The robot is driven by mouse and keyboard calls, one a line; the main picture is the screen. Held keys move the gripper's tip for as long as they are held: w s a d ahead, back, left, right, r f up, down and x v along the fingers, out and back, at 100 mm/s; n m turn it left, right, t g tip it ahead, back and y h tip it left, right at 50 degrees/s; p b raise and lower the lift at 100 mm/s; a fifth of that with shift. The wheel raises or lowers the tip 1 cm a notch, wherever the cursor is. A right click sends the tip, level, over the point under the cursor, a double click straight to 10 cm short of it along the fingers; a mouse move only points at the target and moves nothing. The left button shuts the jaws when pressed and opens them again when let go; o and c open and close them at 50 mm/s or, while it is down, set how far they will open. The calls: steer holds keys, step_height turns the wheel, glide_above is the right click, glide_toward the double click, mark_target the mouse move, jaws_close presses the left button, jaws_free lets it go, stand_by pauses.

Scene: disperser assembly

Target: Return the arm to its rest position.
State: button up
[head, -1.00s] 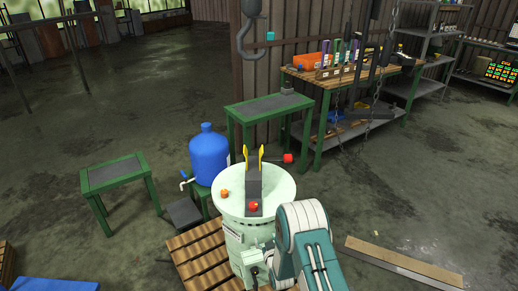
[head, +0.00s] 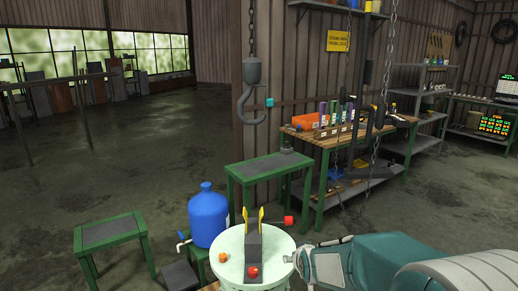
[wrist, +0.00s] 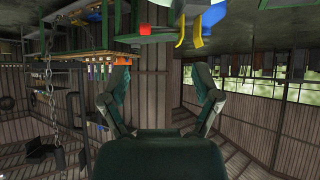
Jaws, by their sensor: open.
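My arm (head: 385,262) is teal and pale grey and reaches in low from the right in the head view. My gripper (wrist: 160,75) shows its two fingers spread apart in the wrist view, with nothing between them. In the head view its fingers lie at the right rim of the pale green drum (head: 233,274); whether they touch it cannot be told. The drum carries a dark block (head: 254,245) with two yellow prongs, a red knob (head: 253,271) and an orange knob (head: 222,257). The wrist view appears upside down.
A blue bottle (head: 208,216) stands left of the drum. Green tables (head: 110,232) stand left and behind (head: 268,166). A grey hook (head: 250,90) hangs above. A wooden workbench (head: 330,136) with tools stands back right.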

steer(key=s+d+r+g, duration=0.1)
steer(key=s+r, duration=0.2)
steer(key=s, duration=0.7)
steer(key=s+d+r+m+g, duration=0.1)
steer(key=s+d+r+g, duration=0.1)
steer(key=s, duration=0.8)
steer(key=s+d+r+g, duration=0.1)
steer(key=s+r, duration=0.3)
steer(key=s, duration=0.6)
steer(key=shift+s+d+r+m+h, duration=0.15)
steer(key=shift+s+d+m+h, duration=0.1)
steer(key=shift+d+m+h, duration=0.15)
